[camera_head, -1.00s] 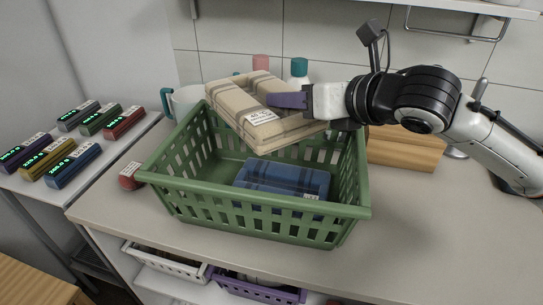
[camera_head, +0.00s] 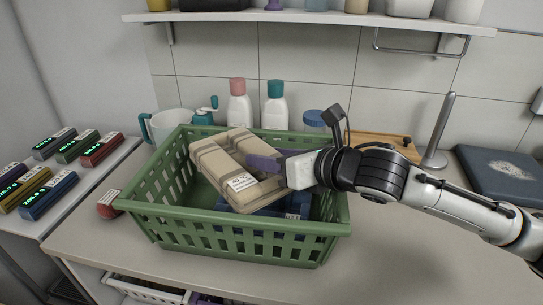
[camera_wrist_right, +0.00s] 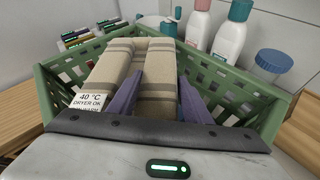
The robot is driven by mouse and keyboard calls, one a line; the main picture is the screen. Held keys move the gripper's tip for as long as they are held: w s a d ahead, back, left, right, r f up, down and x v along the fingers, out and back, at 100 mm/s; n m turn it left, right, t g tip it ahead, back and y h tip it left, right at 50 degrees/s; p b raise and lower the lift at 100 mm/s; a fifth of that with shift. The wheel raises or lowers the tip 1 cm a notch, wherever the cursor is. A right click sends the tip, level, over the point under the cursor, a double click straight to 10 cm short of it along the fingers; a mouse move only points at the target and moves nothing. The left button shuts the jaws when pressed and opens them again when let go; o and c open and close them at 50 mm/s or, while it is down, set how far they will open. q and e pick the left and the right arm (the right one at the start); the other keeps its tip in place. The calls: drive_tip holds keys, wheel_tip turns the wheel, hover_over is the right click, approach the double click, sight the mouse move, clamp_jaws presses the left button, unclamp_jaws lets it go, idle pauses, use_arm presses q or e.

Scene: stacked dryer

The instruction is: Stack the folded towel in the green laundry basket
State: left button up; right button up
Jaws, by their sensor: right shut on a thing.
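The green laundry basket (camera_head: 160,203) stands on the counter. My right gripper (camera_head: 264,164) is shut on a beige striped folded towel (camera_head: 215,165) with a white care label. The towel is inside the basket's opening, tilted, above a blue folded towel (camera_head: 296,207) that is partly hidden beneath it. In the right wrist view, the beige towel (camera_wrist_right: 155,75) lies between the purple fingers (camera_wrist_right: 155,95), with the basket's walls (camera_wrist_right: 215,75) on both sides. I cannot tell whether the beige towel touches the blue one. My left gripper is not in view.
Behind the basket stand a pink-capped bottle (camera_head: 239,103), a teal-capped bottle (camera_head: 275,106) and a jug (camera_head: 170,125). A wooden board (camera_head: 385,143) and metal stand (camera_head: 437,135) are at back right. Several labelled blocks (camera_head: 48,195) lie on the left table. The right front counter is clear.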

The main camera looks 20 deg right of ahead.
drive_tip(key=shift+f, duration=0.4)
drive_tip(key=o, duration=1.3)
drive_tip(key=shift+c, duration=0.2)
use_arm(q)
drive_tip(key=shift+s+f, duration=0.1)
